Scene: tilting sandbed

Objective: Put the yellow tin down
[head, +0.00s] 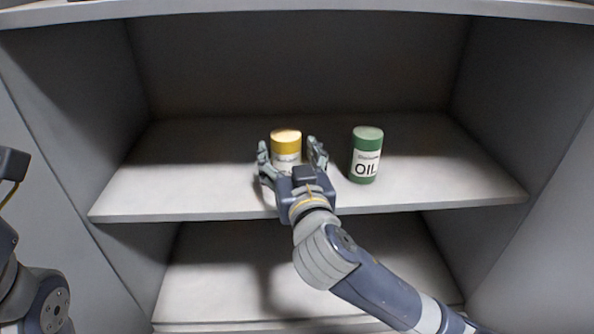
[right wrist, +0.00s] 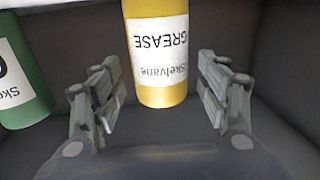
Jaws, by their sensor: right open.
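The yellow tin (head: 286,137) has a white label and stands upright on the upper shelf (head: 430,188) of a grey cabinet. My right gripper (head: 291,158) is open at the tin, with one finger on each side of it. In the right wrist view the tin (right wrist: 158,60) appears upside down, its label reading "Skelvane GREASE". There the fingers of the right gripper (right wrist: 161,92) stand apart with a gap on both sides of the tin. The tin's lower part is hidden by the gripper in the head view. The left gripper does not show clearly.
A green oil tin (head: 366,154) stands upright on the same shelf, right of the yellow tin, and shows at the left of the right wrist view (right wrist: 20,80). The shelf is bare to the left. A lower shelf (head: 205,290) lies beneath.

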